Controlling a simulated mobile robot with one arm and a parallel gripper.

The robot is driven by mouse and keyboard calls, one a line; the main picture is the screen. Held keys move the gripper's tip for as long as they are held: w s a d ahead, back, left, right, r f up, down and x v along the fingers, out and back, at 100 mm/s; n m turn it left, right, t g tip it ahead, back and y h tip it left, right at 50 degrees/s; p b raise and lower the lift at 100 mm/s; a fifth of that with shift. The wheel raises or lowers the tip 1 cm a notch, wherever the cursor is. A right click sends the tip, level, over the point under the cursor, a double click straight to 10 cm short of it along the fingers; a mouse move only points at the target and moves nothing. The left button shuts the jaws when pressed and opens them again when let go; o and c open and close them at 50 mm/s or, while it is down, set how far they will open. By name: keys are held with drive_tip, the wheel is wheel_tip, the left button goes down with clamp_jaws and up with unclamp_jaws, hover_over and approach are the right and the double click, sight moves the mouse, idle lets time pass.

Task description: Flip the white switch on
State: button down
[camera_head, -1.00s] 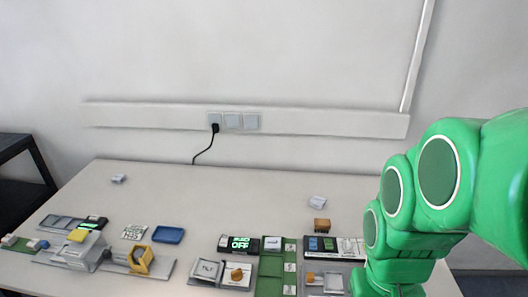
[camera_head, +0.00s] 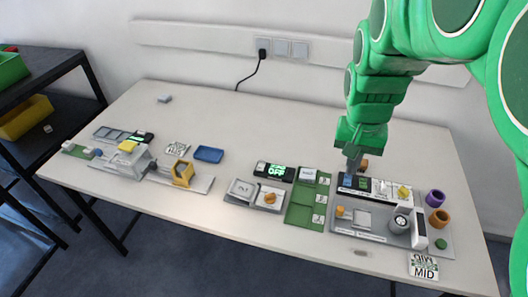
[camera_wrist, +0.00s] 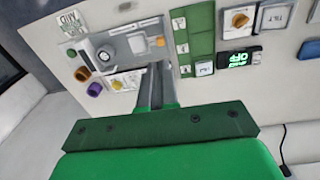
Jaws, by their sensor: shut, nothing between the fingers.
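A white square piece (camera_head: 243,188) sits on a grey panel (camera_head: 233,201) beside an orange knob (camera_head: 270,198). Behind it a black display (camera_head: 275,171) reads OFF in green. I cannot tell for certain which white part is the switch. In the wrist view the square (camera_wrist: 278,16) and display (camera_wrist: 238,58) are at upper right. My gripper (camera_head: 352,166) points down, shut and empty, over the back left of the right-hand grey station (camera_head: 345,228), to the right of the OFF display. Its fingers (camera_wrist: 155,82) also show in the wrist view. Contact with the station cannot be told.
A green board (camera_head: 303,206) lies between the panel and station. The station carries a grey dial (camera_head: 399,223) and a white upright block (camera_head: 419,228). Purple (camera_head: 436,198) and orange (camera_head: 439,217) rings stand at right. The table's back middle is clear.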

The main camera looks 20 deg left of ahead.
drive_tip(key=w+a+f, duration=0.3)
drive_tip(key=w+a, duration=0.6)
drive_tip(key=a, duration=0.1)
drive_tip(key=t, duration=0.2)
hover_over(262, 161)
drive_tip(key=s, duration=0.3)
wheel_tip(262, 161, down, 6)
drive_tip(key=shift+w+n+y, duration=0.25)
drive_tip(key=shift+n+y, duration=0.05)
drive_tip(key=shift+f, duration=0.1)
drive_tip(key=f, duration=0.4)
drive_tip(key=w+f, duration=0.1)
drive_tip(key=f, duration=0.4)
drive_tip(key=w+f, duration=0.1)
drive_tip(key=f, duration=0.3)
drive_tip(key=shift+w+f, duration=0.2)
drive_tip(key=shift+f, duration=0.2)
